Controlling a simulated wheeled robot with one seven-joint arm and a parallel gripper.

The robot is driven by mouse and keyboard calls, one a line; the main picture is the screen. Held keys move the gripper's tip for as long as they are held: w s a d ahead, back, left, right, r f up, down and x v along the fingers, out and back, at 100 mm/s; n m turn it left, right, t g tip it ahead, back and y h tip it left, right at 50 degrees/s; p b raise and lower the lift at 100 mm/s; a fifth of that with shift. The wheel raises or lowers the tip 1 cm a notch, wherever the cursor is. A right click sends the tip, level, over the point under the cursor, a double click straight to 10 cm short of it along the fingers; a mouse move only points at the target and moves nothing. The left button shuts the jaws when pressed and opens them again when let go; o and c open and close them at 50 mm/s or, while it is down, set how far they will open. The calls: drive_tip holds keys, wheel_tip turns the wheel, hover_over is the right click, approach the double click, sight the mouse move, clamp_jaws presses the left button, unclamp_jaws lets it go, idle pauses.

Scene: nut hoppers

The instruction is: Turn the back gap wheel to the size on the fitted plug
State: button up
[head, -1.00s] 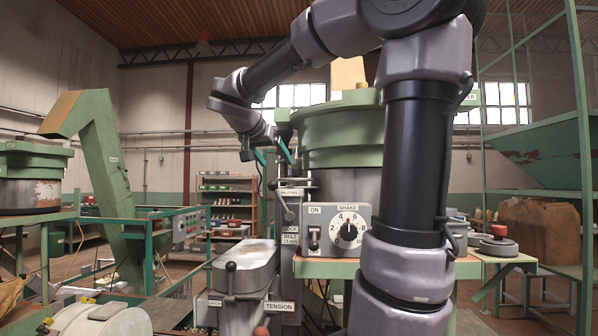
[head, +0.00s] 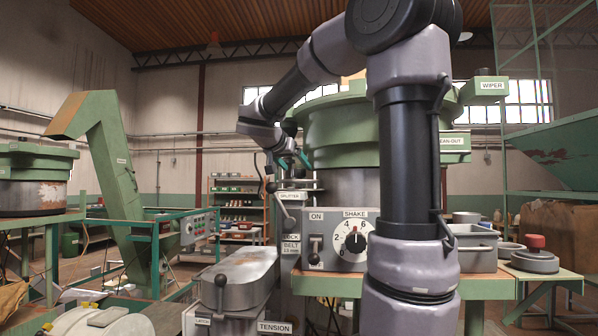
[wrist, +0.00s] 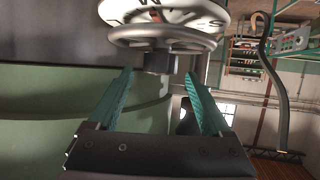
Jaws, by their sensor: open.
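A white wheel with dark markings and a pale rim (wrist: 165,14) fills the top of the wrist view, with a dark hub (wrist: 160,62) below it. I cannot read its setting or tell for sure that it is the back gap wheel. My gripper (wrist: 158,78) is open, its teal fingers apart, with the tips near the hub and nothing held. In the head view my gripper (head: 294,160) is at the left side of the large green bowl (head: 340,130), and the wheel is not discernible there. I cannot make out a fitted plug.
A grey control box with a SHAKE dial (head: 354,240) stands below the bowl. A lidded grey trough (head: 236,280) is in front at left. A knob on a grey base (head: 535,258) and a grey bin (head: 472,245) are on the right bench. A green conveyor (head: 122,185) stands at left.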

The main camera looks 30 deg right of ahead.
sight(299, 170)
drive_tip(key=shift+x, duration=1.8)
clamp_jaws()
